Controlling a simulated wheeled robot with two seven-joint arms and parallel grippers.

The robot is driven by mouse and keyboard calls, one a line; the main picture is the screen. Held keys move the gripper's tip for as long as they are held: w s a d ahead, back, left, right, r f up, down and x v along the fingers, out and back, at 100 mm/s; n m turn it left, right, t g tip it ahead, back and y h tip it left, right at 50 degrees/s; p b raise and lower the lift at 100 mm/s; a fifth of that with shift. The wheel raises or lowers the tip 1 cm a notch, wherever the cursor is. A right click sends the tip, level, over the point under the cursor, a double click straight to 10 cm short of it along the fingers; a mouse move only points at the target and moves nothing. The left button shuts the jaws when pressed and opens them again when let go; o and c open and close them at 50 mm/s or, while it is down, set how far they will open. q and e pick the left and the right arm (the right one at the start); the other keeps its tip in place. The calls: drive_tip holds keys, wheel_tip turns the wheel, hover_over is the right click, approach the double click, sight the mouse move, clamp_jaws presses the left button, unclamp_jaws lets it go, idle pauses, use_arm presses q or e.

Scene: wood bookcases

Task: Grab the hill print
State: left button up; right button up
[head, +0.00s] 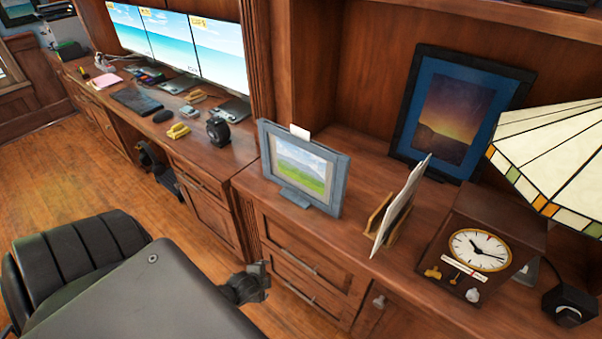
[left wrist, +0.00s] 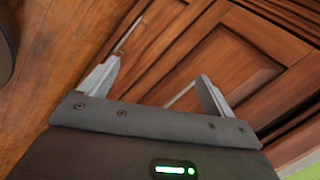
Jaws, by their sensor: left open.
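The hill print (head: 301,171) shows green hills under a pale cloudy sky. It stands upright in a blue-grey frame on the wooden counter, near its front edge, in the head view. A small white card sits at its top edge. My left gripper (left wrist: 158,72) is open and empty in the left wrist view, with wooden cabinet fronts (left wrist: 222,66) beyond its fingers. In the head view, part of my left arm appears at the bottom, below and left of the print. My right gripper is not in view.
A dark-framed sunset picture (head: 452,115) leans at the back. A card on a wooden stand (head: 399,207), a clock (head: 479,250) and a stained-glass lamp (head: 555,150) stand right of the print. A black round object (head: 218,131) is left. A black chair (head: 75,258) stands in front.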

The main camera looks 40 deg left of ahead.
use_arm(q)
drive_tip(key=w+a+r+m+t+b, duration=0.1)
drive_tip(key=w+r+m+t, duration=0.2)
drive_tip(key=r, duration=0.4)
drive_tip(key=w+a+r+m, duration=0.2)
drive_tip(key=w+r, duration=0.3)
drive_tip(key=r, duration=0.2)
drive_tip(key=m+t+h+b, duration=0.2)
drive_tip(key=m+t, duration=0.6)
drive_tip(key=m, duration=1.2)
approach(300, 133)
drive_tip(key=w, duration=0.1)
drive_tip(key=w+p, duration=0.1)
drive_tip(key=w, duration=0.4)
drive_tip(key=shift+p, duration=0.35)
drive_tip(key=shift+w+f, duration=0.15)
drive_tip(key=shift+w, duration=0.4)
drive_tip(key=w+p, duration=0.1)
drive_tip(key=w, duration=0.1)
drive_tip(key=w+p, duration=0.1)
drive_tip(key=w, duration=0.1)
drive_tip(key=shift+w+a, duration=0.2)
drive_tip(key=shift+w, duration=0.4)
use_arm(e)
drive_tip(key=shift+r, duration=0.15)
use_arm(q)
drive_tip(key=shift+c, duration=0.3)
